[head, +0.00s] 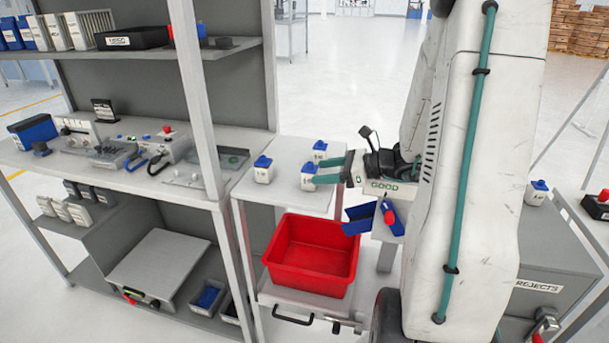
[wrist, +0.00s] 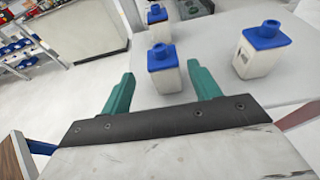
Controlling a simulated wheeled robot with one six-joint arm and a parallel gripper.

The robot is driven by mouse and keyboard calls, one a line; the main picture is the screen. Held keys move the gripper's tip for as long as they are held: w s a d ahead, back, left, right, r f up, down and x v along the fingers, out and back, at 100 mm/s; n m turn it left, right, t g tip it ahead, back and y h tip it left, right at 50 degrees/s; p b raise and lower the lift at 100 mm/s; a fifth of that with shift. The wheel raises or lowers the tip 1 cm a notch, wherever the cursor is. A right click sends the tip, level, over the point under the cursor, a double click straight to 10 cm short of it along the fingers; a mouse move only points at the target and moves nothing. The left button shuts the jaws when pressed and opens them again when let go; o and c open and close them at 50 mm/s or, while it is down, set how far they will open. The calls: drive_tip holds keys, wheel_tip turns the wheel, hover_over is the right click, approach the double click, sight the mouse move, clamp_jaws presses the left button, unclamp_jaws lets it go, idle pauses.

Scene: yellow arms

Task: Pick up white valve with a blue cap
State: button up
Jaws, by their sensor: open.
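Three white valves with blue caps stand upright on a small grey-white table (head: 290,200). The nearest valve (head: 308,178) is at my fingertips; in the wrist view this valve (wrist: 163,72) shows between the two teal fingers, with gaps on both sides. My gripper (head: 317,171) is open and empty, reaching in from the right; it also shows in the wrist view (wrist: 160,69). A second valve (head: 320,155) stands just beyond my far finger, to the right in the wrist view (wrist: 258,60). A third valve (head: 263,173) stands farther ahead, seen in the wrist view (wrist: 158,30).
A red bin (head: 312,257) sits on the lower shelf below the tabletop. A shelving workbench (head: 110,185) with devices stands at left. Another blue-capped valve (head: 535,196) stands at right on a grey cabinet marked REJECTS (head: 555,265).

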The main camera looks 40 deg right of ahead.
sight(303, 173)
drive_tip(key=x, duration=0.6)
drive_tip(key=shift+w+d+f, duration=0.1)
drive_tip(key=shift+w+f, duration=0.15)
drive_tip(key=shift+w, duration=0.1)
drive_tip(key=c, duration=1.1)
